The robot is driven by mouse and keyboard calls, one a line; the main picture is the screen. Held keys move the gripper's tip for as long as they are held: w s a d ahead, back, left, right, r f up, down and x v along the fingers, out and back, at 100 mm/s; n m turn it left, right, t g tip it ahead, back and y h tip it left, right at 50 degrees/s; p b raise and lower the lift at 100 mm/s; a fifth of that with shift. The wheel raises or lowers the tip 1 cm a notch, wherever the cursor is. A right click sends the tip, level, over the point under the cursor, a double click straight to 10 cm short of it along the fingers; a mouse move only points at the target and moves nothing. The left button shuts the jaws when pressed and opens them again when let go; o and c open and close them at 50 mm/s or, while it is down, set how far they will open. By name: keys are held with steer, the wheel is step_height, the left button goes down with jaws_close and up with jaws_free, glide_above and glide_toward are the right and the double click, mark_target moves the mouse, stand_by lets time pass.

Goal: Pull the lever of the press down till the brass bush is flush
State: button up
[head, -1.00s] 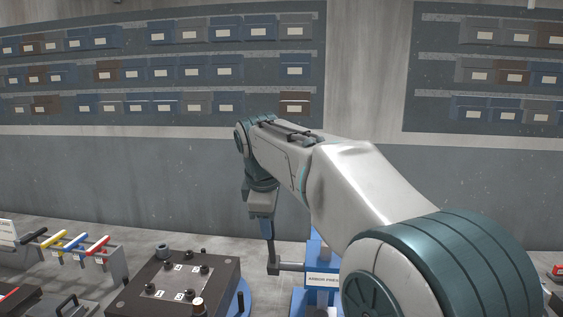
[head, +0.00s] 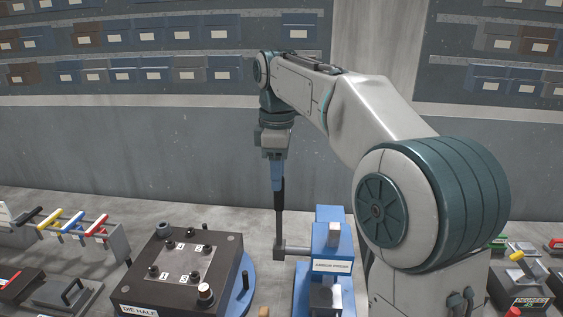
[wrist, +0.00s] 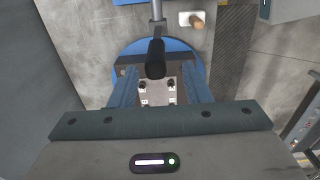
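The blue arbor press (head: 331,265) stands on the bench right of centre in the head view. Its lever (head: 279,215) stands nearly upright on a hub at the left of the press, joined by a short horizontal shaft. My gripper (head: 277,178) is above the lever's top, pointing down. In the wrist view the lever's black grip (wrist: 155,58) appears between my two blue fingers (wrist: 160,92), with a gap on each side. The gripper is open and holds nothing.
A dark die half (head: 188,262) with a pale plate stands left of the press on a blue round base. A rack (head: 120,243) with coloured handles is at the far left. More tools lie at the right. The grey wall is behind.

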steer(key=shift+w+d+r, duration=0.1)
steer(key=shift+w+r, duration=0.2)
steer(key=shift+s+r, duration=0.15)
